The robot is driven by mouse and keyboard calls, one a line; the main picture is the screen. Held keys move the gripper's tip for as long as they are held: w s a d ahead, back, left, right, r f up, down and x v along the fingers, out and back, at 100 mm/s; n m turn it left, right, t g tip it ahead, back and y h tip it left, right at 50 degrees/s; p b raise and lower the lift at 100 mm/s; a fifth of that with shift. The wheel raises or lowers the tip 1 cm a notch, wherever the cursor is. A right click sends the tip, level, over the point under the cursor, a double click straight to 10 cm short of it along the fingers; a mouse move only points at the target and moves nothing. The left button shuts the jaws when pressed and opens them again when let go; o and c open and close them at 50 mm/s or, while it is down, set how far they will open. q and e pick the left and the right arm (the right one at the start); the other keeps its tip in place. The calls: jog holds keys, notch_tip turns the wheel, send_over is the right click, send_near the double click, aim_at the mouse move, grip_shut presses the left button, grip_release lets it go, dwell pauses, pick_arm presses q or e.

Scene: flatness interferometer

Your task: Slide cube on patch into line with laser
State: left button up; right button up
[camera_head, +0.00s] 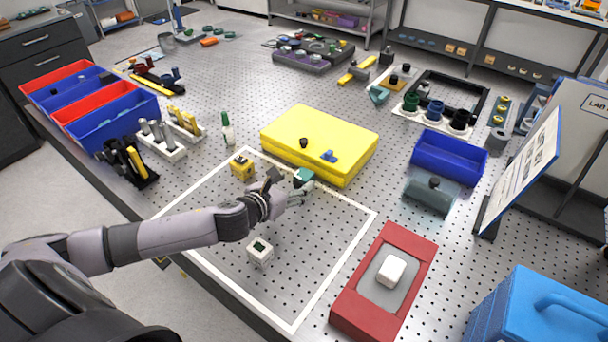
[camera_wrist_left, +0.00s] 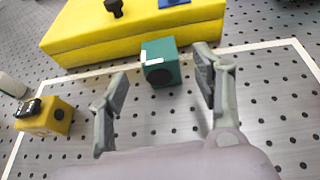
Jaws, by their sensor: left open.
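A teal cube (camera_head: 304,177) with a pale top edge sits inside the white taped outline (camera_head: 345,204), close to the yellow case. In the left wrist view the teal cube (camera_wrist_left: 162,64) shows a dark round spot on its near face. My left gripper (camera_head: 286,186) is open, its fingertips on either side of the teal cube, with a gap visible on both sides. A small yellow box (camera_head: 241,167) stands at the outline's far left; in the wrist view this box (camera_wrist_left: 46,117) has a black part on top. A white cube (camera_head: 260,250) with a dark green top square stands nearer. My right gripper is out of view.
A yellow case (camera_head: 318,143) lies just behind the teal cube. A red block (camera_head: 384,287) with a grey pad and white piece stands right of the outline. Blue and red bins (camera_head: 118,123) line the left edge. The outline's middle and front right are clear.

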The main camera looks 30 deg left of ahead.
aim_at(299, 180)
pick_arm(q)
jog(key=shift+p+x, duration=0.3)
jog(key=shift+x, duration=2.85)
grip_shut()
jog(key=shift+s, duration=0.15)
